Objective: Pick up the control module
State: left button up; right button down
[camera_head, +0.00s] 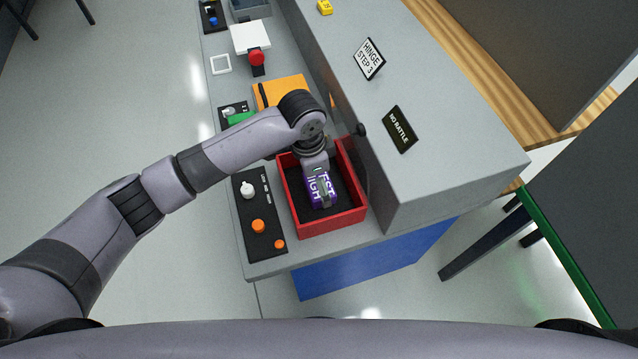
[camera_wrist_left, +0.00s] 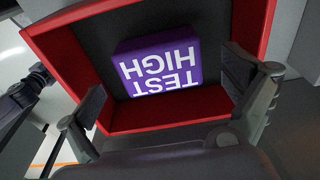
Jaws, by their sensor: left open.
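The control module appears to be the purple block (camera_head: 318,190) lettered "TEST HIGH" in white. It lies inside the red open box (camera_head: 334,228) with a dark floor. The block also shows in the left wrist view (camera_wrist_left: 157,65), towards the far side of the box (camera_wrist_left: 165,112). My left gripper (camera_head: 322,199) reaches down over the box from above. In the left wrist view its two fingers (camera_wrist_left: 165,95) are spread, one to each side of the block, with a gap on both sides. My right gripper is not in view.
A black panel (camera_head: 267,225) with a white knob and orange buttons lies left of the box. A grey cabinet (camera_head: 430,150) with "NO RATTLE" and "HINGE STEP 3" signs rises close on the right. An orange case (camera_head: 280,90) and a red button (camera_head: 256,57) sit farther back.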

pick_arm(q)
jog(key=shift+d+f, duration=0.15)
jog(key=shift+f, duration=1.2)
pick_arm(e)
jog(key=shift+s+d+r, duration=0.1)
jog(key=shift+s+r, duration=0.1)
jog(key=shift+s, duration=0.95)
pick_arm(q)
jog(key=shift+c, duration=0.4)
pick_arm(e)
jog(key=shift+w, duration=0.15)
pick_arm(q)
jog(key=c, duration=1.3)
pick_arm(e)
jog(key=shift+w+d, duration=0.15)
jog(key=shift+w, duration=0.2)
pick_arm(q)
jog(key=shift+w, duration=0.1)
